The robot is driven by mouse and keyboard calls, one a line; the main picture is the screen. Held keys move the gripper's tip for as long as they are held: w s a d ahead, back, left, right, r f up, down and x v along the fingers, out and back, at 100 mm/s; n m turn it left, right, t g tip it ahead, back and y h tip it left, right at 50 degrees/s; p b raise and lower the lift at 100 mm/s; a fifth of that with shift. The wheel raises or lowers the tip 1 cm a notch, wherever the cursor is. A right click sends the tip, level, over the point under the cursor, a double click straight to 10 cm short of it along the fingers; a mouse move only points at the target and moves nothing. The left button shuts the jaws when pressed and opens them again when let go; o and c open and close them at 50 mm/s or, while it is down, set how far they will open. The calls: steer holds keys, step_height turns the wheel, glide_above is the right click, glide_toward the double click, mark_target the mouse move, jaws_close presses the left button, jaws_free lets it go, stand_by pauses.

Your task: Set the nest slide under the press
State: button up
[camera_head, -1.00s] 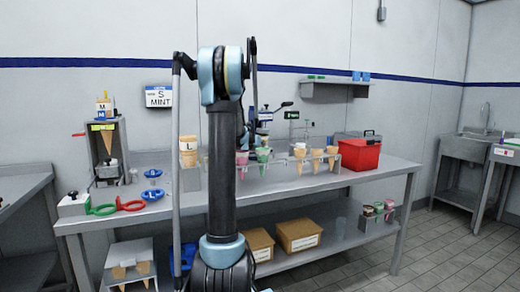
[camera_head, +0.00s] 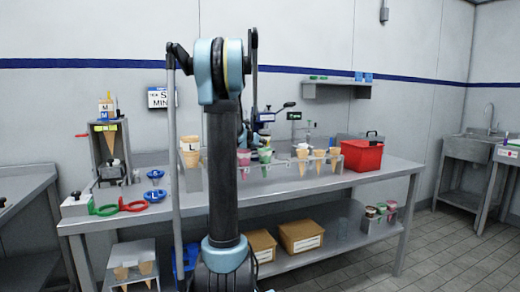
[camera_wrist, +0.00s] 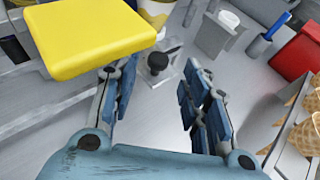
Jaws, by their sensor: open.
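My gripper (camera_wrist: 156,84) is open in the wrist view, with one blue-padded finger at each side and nothing between the pads. Beyond the fingertips, in the gap, is a small metal plate with a black knob (camera_wrist: 157,61), which looks like the nest slide. A yellow block (camera_wrist: 92,36) fills the upper left, close to the left finger; it may be part of the press. In the head view a blue and black machine with a lever (camera_head: 265,116), likely the press, stands on the bench, partly behind my arm. My gripper is hidden there.
A red toolbox (camera_head: 363,155) stands right on the steel bench (camera_head: 310,184). Cones in a rack (camera_head: 318,167) stand beside it, and close at the wrist view's right edge (camera_wrist: 296,112). A grey box with a white cup (camera_wrist: 216,34) is ahead. Green and red rings (camera_head: 131,205) lie left.

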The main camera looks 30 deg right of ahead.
steer(key=v, duration=0.6)
steer(key=shift+a, duration=0.15)
steer(key=shift+s+r, duration=0.1)
steer(key=shift+s, duration=0.05)
